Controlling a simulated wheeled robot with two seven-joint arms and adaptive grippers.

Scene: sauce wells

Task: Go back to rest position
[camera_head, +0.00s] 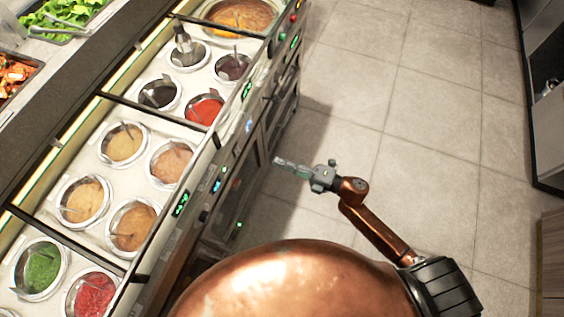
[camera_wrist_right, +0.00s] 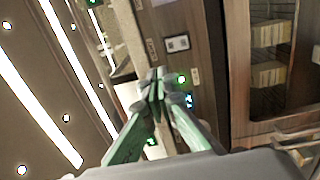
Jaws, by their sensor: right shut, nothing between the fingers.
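My right gripper (camera_head: 290,166) is shut and empty. In the head view it hangs over the tiled floor, to the right of the counter front and apart from it. My right arm (camera_head: 375,228) reaches up to it from the lower right. In the right wrist view the green fingers of the right gripper (camera_wrist_right: 156,90) meet at their tips with nothing between them. My left gripper and left arm are not in view.
The sauce counter (camera_head: 209,150) runs along the left with several round wells, such as green sauce (camera_head: 41,267) and red sauce (camera_head: 204,110). A ladle (camera_head: 183,42) stands in one well. Open tiled floor (camera_head: 420,120) lies right of the gripper. A dark cabinet (camera_head: 548,100) stands far right.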

